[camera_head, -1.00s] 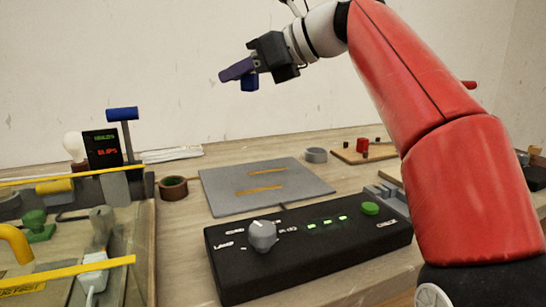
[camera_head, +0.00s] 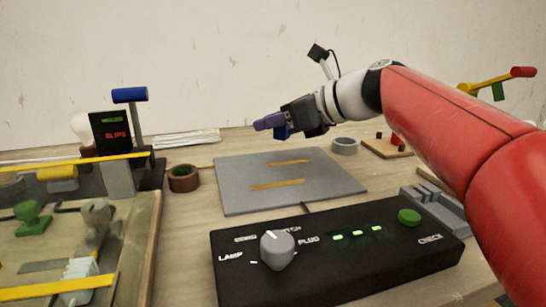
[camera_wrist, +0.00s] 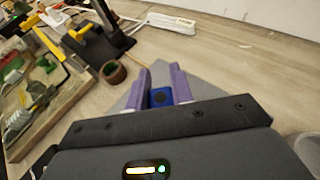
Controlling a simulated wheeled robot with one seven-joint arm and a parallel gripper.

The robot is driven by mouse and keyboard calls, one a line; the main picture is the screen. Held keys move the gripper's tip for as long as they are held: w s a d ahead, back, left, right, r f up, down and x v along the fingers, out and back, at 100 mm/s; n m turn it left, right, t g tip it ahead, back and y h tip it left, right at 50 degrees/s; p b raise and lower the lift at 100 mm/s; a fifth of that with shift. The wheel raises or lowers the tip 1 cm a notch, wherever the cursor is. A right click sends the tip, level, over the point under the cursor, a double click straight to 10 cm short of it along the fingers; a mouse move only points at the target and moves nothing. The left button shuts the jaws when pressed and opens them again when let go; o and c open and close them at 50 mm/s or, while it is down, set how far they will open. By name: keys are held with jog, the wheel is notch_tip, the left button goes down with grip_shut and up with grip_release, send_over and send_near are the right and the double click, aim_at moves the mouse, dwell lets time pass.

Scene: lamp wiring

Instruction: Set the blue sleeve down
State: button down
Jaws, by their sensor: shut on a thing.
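My gripper (camera_head: 268,124) is in the upper middle of the head view, above the far part of the grey mat (camera_head: 235,198). Its purple fingers are shut on the blue sleeve (camera_head: 282,132), which shows just below them. In the wrist view the blue sleeve (camera_wrist: 161,97) sits between the two purple fingers, with a dark round opening in its face. The grey mat (camera_wrist: 199,77) lies beyond the fingers there. The sleeve appears in the air, apart from the mat. The mat carries two yellow strips.
A black control box (camera_head: 340,262) with a knob and green button stands in front of the mat. A brown ring (camera_head: 183,178) and a grey ring (camera_head: 345,146) lie beside the mat. At left is a wiring board (camera_head: 140,225) with yellow bars and a blue-topped post (camera_head: 130,96).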

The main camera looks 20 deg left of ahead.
aim_at(273, 170)
jog(key=shift+f+b, duration=0.6)
jog(key=shift+f, duration=2.75)
jog(key=shift+f, duration=0.15)
jog(key=c, duration=1.2)
grip_release()
